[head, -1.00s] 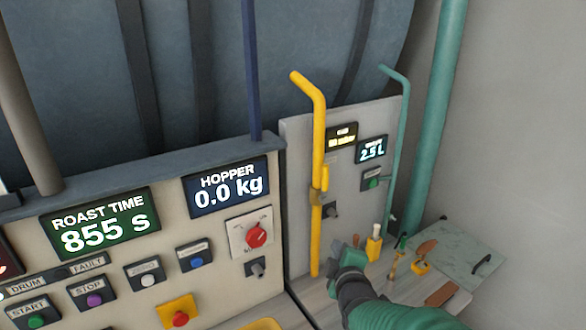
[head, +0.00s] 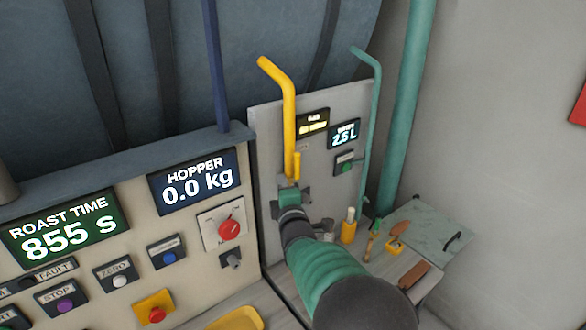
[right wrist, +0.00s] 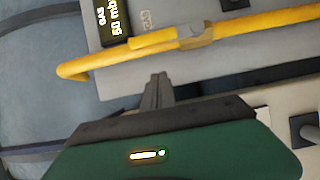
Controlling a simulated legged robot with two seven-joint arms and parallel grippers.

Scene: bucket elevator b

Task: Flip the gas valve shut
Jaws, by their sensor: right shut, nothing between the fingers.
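The yellow gas pipe (head: 290,115) runs up the grey panel and bends left at its top. Its yellow valve lever (head: 297,166) lies along the pipe. In the right wrist view the pipe (right wrist: 268,20) crosses the top, with the valve body (right wrist: 195,34) on it and the lever (right wrist: 152,39) parallel to the pipe. My right gripper (head: 290,190) is in front of the pipe at the lever's lower end and hides the pipe below. In the right wrist view its closed fingers (right wrist: 158,82) point at the pipe, with a visible gap. My left gripper is out of view.
A gas display (head: 313,123) and a 2.5 L display (head: 344,134) sit right of the pipe. A teal pipe (head: 372,120) stands further right. A counter below holds a yellow-based brush (head: 348,230) and small tools. The roaster's control panel (head: 190,225) is at left.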

